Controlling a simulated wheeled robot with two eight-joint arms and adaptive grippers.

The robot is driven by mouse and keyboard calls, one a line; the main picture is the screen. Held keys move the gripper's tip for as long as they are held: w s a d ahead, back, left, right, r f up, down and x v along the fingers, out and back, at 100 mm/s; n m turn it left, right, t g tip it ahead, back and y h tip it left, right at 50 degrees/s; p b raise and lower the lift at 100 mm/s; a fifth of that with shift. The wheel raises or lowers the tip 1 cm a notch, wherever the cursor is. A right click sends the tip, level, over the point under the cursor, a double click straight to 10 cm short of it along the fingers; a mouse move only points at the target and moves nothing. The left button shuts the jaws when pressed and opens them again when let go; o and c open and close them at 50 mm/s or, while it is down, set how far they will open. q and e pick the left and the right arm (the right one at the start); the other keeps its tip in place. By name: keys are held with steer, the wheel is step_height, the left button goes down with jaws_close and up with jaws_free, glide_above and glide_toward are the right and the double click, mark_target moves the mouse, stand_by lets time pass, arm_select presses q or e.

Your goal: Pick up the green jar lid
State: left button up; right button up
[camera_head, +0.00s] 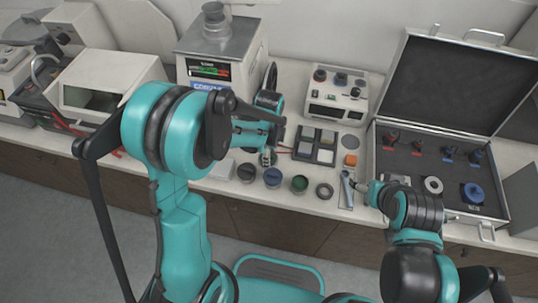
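The green jar lid (299,184) is on a small dark round jar near the front edge of the bench. It sits in a row between a blue-topped jar (272,177) on its left and a dark ring (324,191) on its right. My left gripper (267,157) is above and behind the blue-topped jar, left of the green lid and apart from it. Its fingers are small and partly hidden by my arm, so its opening is unclear. My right gripper (363,187) is low at the right, beside a metal tool (346,190); its fingers are too small to read.
Another dark-topped jar (246,172) stands left in the row. A tray of square samples (316,145) lies behind. The mounting press (217,65) and a small control box (336,98) stand at the back. An open case (440,150) fills the right.

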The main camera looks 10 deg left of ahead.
arm_select(q)
step_height(320, 180, up, 4)
steer(key=shift+r+p, duration=0.1)
steer(key=shift+p, duration=0.75)
steer(key=s+d+r+p, duration=0.35)
steer(key=d+r, duration=0.35)
steer(key=d, duration=0.4)
steer(key=s+f+p, duration=0.2)
steer(key=s+d+f+p, duration=0.1)
steer(key=s+f+p, duration=0.1)
steer(key=s+f, duration=0.1)
steer(key=shift+d+f, duration=0.15)
steer(key=shift+f+b, duration=0.45)
steer(key=shift+f, duration=0.05)
steer(key=shift+b, duration=0.35)
stand_by(0.4)
steer(key=shift+f+b, duration=0.15)
steer(key=shift+b, duration=0.35)
stand_by(0.9)
stand_by(0.4)
